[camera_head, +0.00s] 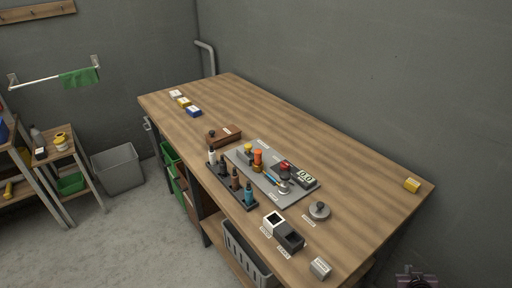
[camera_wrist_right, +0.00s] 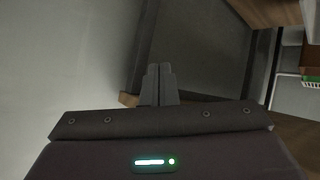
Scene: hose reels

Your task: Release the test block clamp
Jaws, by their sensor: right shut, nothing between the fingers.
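A grey plate (camera_head: 238,157) lies on the workbench and carries small fixtures. Among them are an orange-topped part (camera_head: 257,160), a red and dark part (camera_head: 285,169) with a silver round piece (camera_head: 284,187) beside it, and a small display (camera_head: 306,177). I cannot tell for sure which of these is the test block clamp. My right gripper shows at the bottom right of the head view (camera_head: 416,278), well apart from the plate. In the right wrist view its fingers (camera_wrist_right: 158,68) are together and empty. My left gripper is not in view.
A rack of tools (camera_head: 233,187) stands along the plate's front edge. A brown box (camera_head: 222,135), white and black bins (camera_head: 289,237), a round metal weight (camera_head: 319,210) and a yellow block (camera_head: 412,185) are on the workbench (camera_head: 350,175). Its back right is mostly clear.

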